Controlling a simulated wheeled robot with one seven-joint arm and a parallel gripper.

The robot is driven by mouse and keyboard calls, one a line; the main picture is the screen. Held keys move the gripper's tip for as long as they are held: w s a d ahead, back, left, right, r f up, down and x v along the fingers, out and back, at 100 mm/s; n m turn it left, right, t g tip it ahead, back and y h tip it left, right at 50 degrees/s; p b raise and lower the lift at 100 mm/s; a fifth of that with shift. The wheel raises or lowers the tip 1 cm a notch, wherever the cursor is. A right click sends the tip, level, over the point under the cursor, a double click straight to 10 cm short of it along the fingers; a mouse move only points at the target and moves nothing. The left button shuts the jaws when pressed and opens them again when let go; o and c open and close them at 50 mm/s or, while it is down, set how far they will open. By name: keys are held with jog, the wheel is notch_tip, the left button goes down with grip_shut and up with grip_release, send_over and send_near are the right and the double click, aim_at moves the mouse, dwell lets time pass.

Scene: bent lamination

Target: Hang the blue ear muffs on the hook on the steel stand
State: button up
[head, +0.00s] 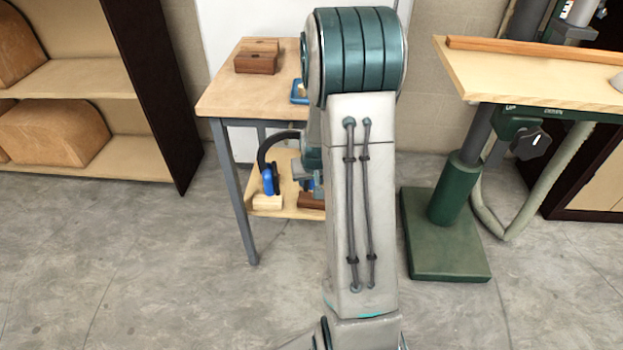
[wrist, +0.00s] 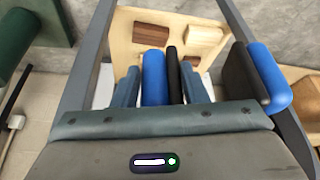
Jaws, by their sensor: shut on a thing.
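The blue ear muffs (head: 268,180) hang in the air beside the wooden table, with a black band arching over a blue cup. In the wrist view one blue cup (wrist: 153,78) with its black pad sits between the fingers of my gripper (wrist: 162,82). The other blue cup (wrist: 268,78) hangs out to the right. My gripper (head: 305,182) is shut on the ear muffs and is partly hidden behind my arm in the head view. I cannot make out the steel stand or its hook in either view.
The wooden table (head: 225,98) has grey legs and a lower shelf (head: 286,211) holding wooden blocks. A brown block (head: 257,58) and a blue item (head: 298,92) lie on its top. A green machine base (head: 445,250) stands at right, shelves (head: 80,80) at left. Open floor lies in front.

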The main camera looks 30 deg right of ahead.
jog(key=o, duration=1.2)
jog(key=p+v, duration=0.2)
jog(key=v, duration=1.2)
jog(key=s+a+r+n+p, duration=0.1)
jog(key=s+a+r+p, duration=0.5)
jog(key=s+a+r, duration=0.2)
jog(key=s+a+r+n+g+y+p, duration=0.1)
jog(key=s+a+r+n+p, duration=0.1)
jog(key=s+a+r+p, duration=0.5)
notch_tip(320, 180, up, 6)
jog(key=shift+s+a+f+n+p, duration=0.15)
jog(key=shift+s+a+n+p, duration=0.15)
jog(key=shift+s+a, duration=0.35)
jog(key=shift+d, duration=0.1)
